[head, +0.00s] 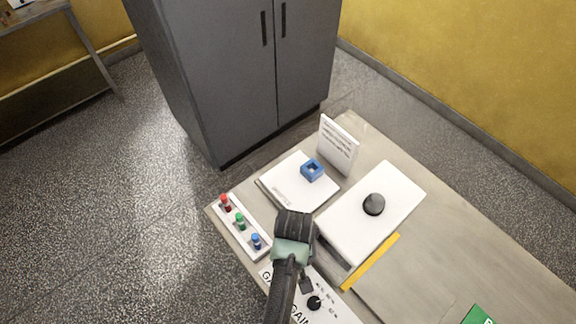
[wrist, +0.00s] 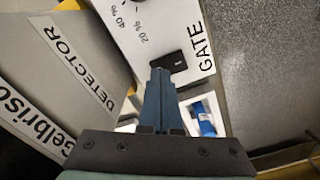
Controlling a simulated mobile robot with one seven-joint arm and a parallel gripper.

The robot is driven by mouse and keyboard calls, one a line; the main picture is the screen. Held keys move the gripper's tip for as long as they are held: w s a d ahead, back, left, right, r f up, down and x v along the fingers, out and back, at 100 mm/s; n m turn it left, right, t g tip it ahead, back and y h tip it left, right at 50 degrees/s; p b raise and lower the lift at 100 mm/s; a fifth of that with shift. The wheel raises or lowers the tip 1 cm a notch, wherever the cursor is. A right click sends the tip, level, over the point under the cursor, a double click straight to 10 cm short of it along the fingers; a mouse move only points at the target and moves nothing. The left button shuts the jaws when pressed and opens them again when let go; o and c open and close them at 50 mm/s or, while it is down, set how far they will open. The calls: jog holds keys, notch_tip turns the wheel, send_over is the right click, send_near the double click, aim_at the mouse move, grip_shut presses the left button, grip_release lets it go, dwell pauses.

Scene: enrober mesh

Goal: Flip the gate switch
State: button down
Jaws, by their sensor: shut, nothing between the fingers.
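The gate switch is a black rocker (wrist: 180,61) on a white panel (wrist: 190,35), beside the printed word GATE, in the wrist view. My gripper (wrist: 161,72) is shut and empty, its blue-grey fingertips at the switch's near edge. I cannot tell whether they touch it. In the head view the panel (head: 339,313) lies at the table's front edge, and my arm covers part of it.
A black knob (head: 314,302) sits on the panel. A white detector box (head: 350,228) with a black dome (head: 374,204) stands right. Behind are a blue block (head: 311,170) and upright sign (head: 338,146).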

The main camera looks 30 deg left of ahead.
notch_tip(320, 180, up, 6)
jog(key=p, duration=0.5)
jog(key=shift+f, duration=0.1)
dwell(0.5)
